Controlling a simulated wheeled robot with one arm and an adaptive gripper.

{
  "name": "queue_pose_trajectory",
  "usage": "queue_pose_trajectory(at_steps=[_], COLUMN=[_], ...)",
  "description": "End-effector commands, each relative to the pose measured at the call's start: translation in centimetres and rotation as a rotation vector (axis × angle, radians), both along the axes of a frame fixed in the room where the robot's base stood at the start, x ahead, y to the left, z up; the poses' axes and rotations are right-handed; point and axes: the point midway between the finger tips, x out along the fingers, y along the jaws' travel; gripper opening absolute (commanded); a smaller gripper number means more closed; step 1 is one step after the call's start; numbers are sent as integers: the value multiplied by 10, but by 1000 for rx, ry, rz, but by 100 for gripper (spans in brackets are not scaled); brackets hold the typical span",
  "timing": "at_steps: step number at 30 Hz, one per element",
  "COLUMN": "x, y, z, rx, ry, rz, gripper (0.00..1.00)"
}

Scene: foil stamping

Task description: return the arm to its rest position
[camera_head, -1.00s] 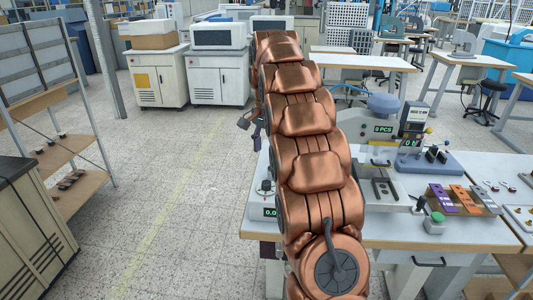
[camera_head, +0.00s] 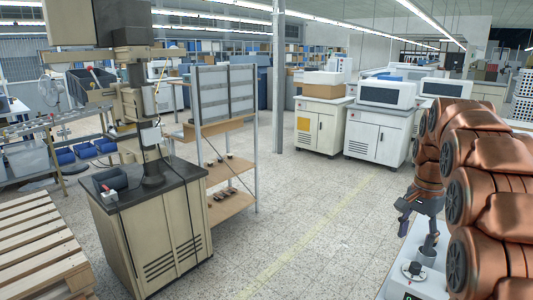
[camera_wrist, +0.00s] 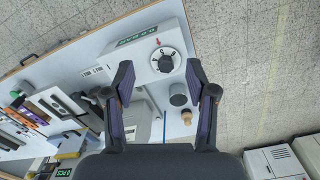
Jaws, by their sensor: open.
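My gripper (camera_wrist: 160,78) is open and empty in the wrist view, with its two dark purple fingers spread apart. Beneath it is a white control box with a round dial (camera_wrist: 165,60). In the head view my gripper (camera_head: 404,212) hangs at the right, above the near-left corner of the worktable, beside my copper-coloured arm. The dial box (camera_head: 414,270) shows below it. The arm is bent and fills the right edge, hiding most of the table there.
A machine on a beige cabinet (camera_head: 150,235) stands at left, with a wooden shelf rack (camera_head: 228,165) behind it. White cabinets (camera_head: 377,135) stand at the back. The speckled floor between is clear. In the wrist view, coloured blocks (camera_wrist: 35,110) lie at left.

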Motion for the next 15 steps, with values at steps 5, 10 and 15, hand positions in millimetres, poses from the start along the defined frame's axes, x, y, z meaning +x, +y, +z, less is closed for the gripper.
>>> queue_pose_trajectory(at_steps=[5,10,15], x=[-36,-74,-114], y=[38,70,99], z=[5,2,-4], rx=[8,18,26], ry=[16,34,46], rz=[132,259,387], gripper=[57,57,57])
